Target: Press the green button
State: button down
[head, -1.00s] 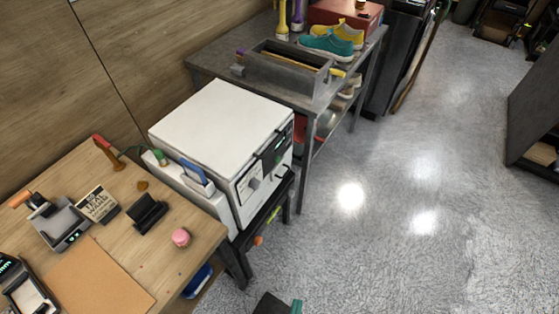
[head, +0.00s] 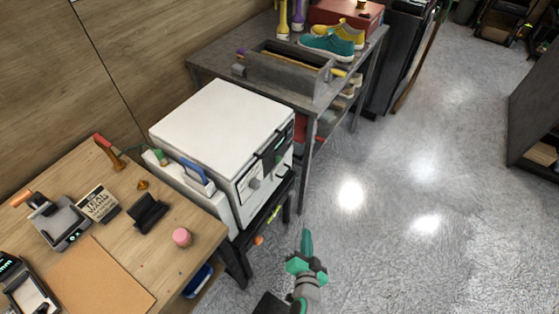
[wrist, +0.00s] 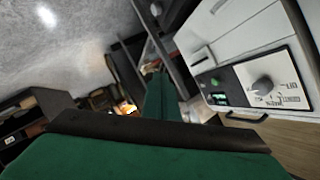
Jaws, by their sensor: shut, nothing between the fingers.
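The white box-shaped machine (head: 215,125) stands between the wooden desk and the grey metal table. In the wrist view its front (wrist: 240,60) is on the right, with a small round green button (wrist: 214,82) on a dark panel above a lit green display. A grey dial (wrist: 263,87) sits beside it on a white plate. In the head view the button is too small to tell. My gripper (head: 306,238) is shut and empty, over the floor in front of the machine and to its right. Its green fingers (wrist: 161,92) also show in the wrist view, left of the button and apart from it.
The metal table (head: 215,60) behind the machine holds a grey tray and teal and yellow sneakers (head: 327,46).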

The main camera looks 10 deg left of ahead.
aim_at(278, 160)
jog(key=w+a+r+y, duration=0.1)
jog(key=w+r, duration=0.3)
jog(key=w, duration=0.5)
jog(key=w+a+r+y, duration=0.1)
jog(key=w+r+y, duration=0.2)
jog(key=w, duration=0.5)
jog(key=shift+w+r+y, duration=0.35)
jog(key=shift+r+y, duration=0.05)
jog(key=shift+r, duration=0.25)
jog(key=shift+a, duration=0.1)
jog(key=w+a, duration=0.2)
jog(key=a, duration=0.6)
jog(key=shift+w+a, duration=0.2)
jog(key=shift+w, duration=0.2)
jog(key=shift+w+d, duration=0.15)
dwell(0.4)
jog(key=shift+w+a, duration=0.2)
jog(key=shift+a, duration=0.3)
dwell(0.5)
